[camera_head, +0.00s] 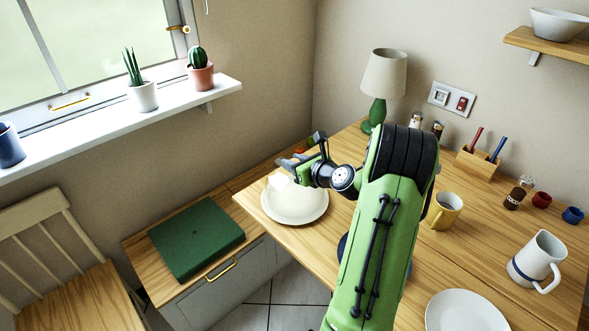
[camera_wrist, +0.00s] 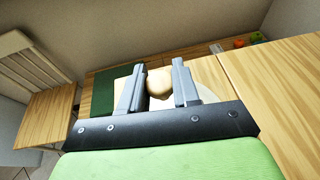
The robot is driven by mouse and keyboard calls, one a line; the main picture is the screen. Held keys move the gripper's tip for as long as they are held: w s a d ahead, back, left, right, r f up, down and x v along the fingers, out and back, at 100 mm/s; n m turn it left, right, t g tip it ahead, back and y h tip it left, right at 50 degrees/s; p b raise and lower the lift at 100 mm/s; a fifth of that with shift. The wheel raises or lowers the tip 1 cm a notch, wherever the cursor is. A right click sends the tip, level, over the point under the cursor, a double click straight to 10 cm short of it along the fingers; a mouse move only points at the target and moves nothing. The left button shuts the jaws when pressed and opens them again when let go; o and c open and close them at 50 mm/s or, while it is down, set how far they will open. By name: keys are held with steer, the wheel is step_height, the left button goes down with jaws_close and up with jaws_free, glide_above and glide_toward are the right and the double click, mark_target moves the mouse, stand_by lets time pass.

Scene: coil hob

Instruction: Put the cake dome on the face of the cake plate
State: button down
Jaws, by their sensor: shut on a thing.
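The cake plate (camera_head: 296,219) is a round white plate near the left corner of the wooden table. My gripper (camera_head: 288,168) is above its far side. In the wrist view my gripper (camera_wrist: 159,88) is shut on a round, pale wooden knob (camera_wrist: 159,82), which I take to be the knob of the cake dome. A pale surface shows past the right finger; I cannot tell whether it is dome or plate. In the head view the white dome blends with the plate, and my gripper and wrist partly cover it. I cannot tell whether the dome touches the plate.
A yellow mug (camera_head: 445,211), a white jug (camera_head: 537,261) and a white plate (camera_head: 466,312) stand right of my arm. A green lamp (camera_head: 378,112) is behind. A green box (camera_head: 196,240) lies on the lower cabinet at left. My arm hides the table's middle.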

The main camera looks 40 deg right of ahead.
steer(key=shift+r, duration=0.15)
steer(key=c, duration=0.8)
jaws_free()
